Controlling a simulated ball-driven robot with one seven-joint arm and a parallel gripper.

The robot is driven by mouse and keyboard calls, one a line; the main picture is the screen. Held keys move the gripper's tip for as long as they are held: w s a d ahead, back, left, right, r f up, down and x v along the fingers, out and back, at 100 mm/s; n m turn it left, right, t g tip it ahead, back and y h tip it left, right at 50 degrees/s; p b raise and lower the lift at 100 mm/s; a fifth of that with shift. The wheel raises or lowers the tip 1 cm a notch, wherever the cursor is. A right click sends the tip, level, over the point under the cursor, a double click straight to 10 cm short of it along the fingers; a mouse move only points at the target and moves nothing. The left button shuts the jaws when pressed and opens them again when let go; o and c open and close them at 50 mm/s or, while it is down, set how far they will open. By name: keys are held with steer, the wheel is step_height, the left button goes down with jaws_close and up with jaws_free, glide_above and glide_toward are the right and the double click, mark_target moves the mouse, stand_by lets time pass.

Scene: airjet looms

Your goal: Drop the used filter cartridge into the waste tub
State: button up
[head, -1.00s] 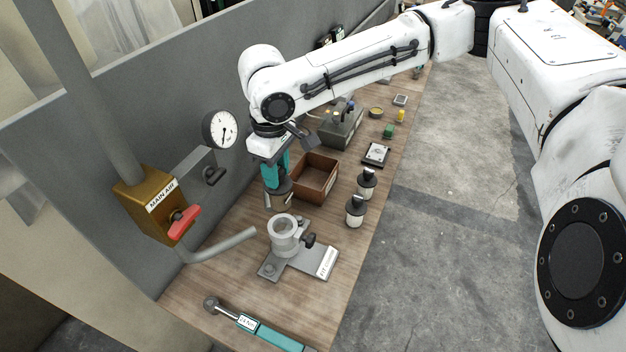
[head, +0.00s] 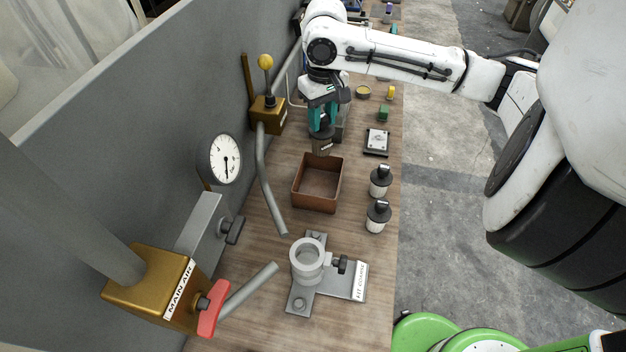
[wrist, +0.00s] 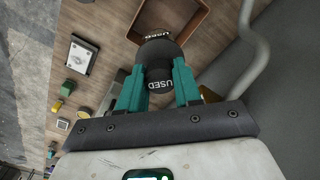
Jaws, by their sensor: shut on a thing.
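My gripper (head: 322,133) is shut on the used filter cartridge (head: 321,147), a dark cylinder that hangs upright below the teal fingers. In the wrist view the cartridge (wrist: 159,62) shows a "USED" label between the fingers (wrist: 160,90). The waste tub (head: 314,203) looks to be the open brown box on the bench, and it appears empty. In the head view the cartridge is at the tub's far edge, just behind its opening. In the wrist view the tub (wrist: 205,15) shows beyond the cartridge. The cartridge's exact height above the rim cannot be told.
Two dark-capped canisters (head: 380,182) stand right of the tub. A clamp stand with a ring (head: 307,262) is in front. A bent grey pipe (head: 265,180) runs along the left, near a gauge (head: 226,158) and the MAIN AIR valve (head: 160,285). A framed plate (head: 377,142) lies behind the canisters.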

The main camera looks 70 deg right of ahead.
mark_target(322, 129)
steer(key=shift+f+b, duration=2.55)
steer(key=shift+f, duration=0.3)
steer(key=o, duration=1.1)
steer(key=shift+o, duration=0.2)
step_height(322, 129, up, 11)
steer(key=shift+f, duration=0.1)
